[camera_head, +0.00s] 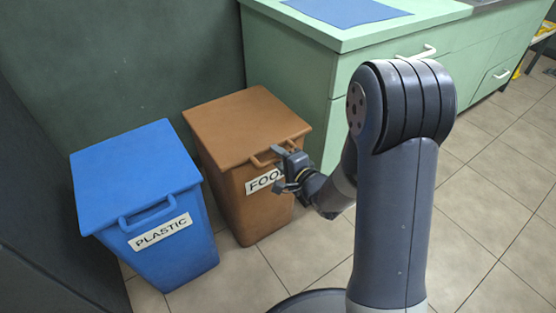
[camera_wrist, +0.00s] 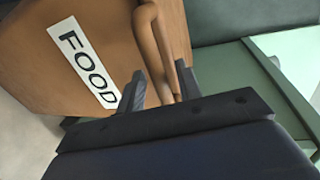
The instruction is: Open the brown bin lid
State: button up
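The brown bin (camera_head: 230,180) stands against the dark wall with a white FOOD label on its front. Its lid (camera_head: 243,122) looks shut, with a brown handle (camera_head: 262,162) at the front edge. My gripper (camera_head: 281,168) is at the front of the bin, close to the handle and partly covering the label. In the wrist view the gripper's two fingers (camera_wrist: 160,92) are apart, with the handle (camera_wrist: 157,45) running down toward the gap between them. I cannot tell whether the fingers touch it.
A blue bin (camera_head: 140,190) labelled PLASTIC stands left of the brown bin. A green cabinet (camera_head: 320,80) with a blue mat (camera_head: 345,10) on top stands behind and to the right. The tiled floor (camera_head: 480,230) at right is clear.

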jog(key=shift+w+a, duration=0.1)
jog(key=shift+a, duration=0.2)
jog(key=shift+c, duration=0.2)
grip_shut()
